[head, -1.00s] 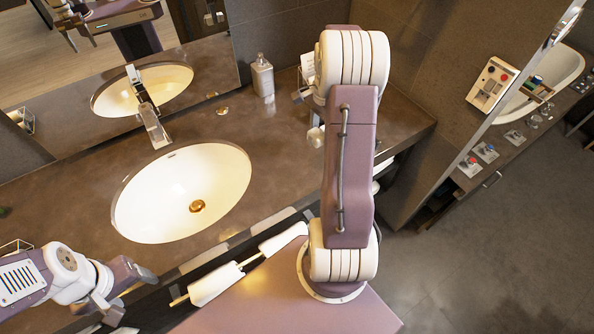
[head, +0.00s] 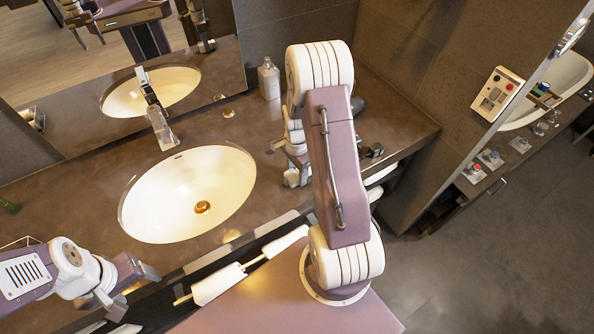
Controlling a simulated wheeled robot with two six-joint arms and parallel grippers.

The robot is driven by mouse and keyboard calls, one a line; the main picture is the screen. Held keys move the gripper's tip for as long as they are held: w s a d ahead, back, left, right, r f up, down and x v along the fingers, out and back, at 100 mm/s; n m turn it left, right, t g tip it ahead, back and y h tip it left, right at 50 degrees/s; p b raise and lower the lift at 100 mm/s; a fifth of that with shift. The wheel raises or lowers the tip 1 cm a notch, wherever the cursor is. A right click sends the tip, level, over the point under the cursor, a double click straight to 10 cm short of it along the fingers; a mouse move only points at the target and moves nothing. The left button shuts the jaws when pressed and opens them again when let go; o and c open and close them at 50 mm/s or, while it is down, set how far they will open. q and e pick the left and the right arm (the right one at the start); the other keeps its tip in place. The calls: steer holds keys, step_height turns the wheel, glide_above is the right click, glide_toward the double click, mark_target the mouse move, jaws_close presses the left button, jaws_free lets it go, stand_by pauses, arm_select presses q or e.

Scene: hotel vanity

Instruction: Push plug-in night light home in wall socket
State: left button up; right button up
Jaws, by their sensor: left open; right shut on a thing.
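My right gripper (head: 290,158) is just left of its own arm, over the counter to the right of the basin. It is shut on a small pale piece (head: 292,178) that looks like the night light; its shape and prongs are too small and too covered to tell. My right arm hides part of the counter and wall behind it. I cannot make out the wall socket, nor any contact between light and socket. My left gripper (head: 132,290) is open and empty at the lower left, near the counter's front edge.
The oval basin (head: 170,205) and its faucet (head: 160,128) lie left of my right gripper. A soap bottle (head: 268,80) stands at the back. A small black item (head: 373,150) sits on the right of the counter. A white roll (head: 218,285) hangs at the front.

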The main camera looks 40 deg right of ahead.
mark_target(296, 171)
steer(key=shift+s+f, duration=0.1)
steer(key=o, duration=1.3)
steer(key=shift+o, duration=0.2)
steer(key=shift+f+b, duration=0.15)
steer(key=shift+b, duration=0.2)
steer(key=r, duration=0.9)
steer(key=shift+w+r+b, duration=0.15)
steer(key=shift+w+b, duration=0.15)
steer(key=shift+w, duration=0.05)
steer(key=s+a+n+t, duration=0.1)
steer(key=s+a+n, duration=0.8)
steer(key=a+n, duration=0.5)
steer(key=n, duration=0.4)
steer(key=shift+s+a+r, duration=0.15)
steer(key=shift+a+r, duration=0.1)
steer(key=shift+a, duration=0.1)
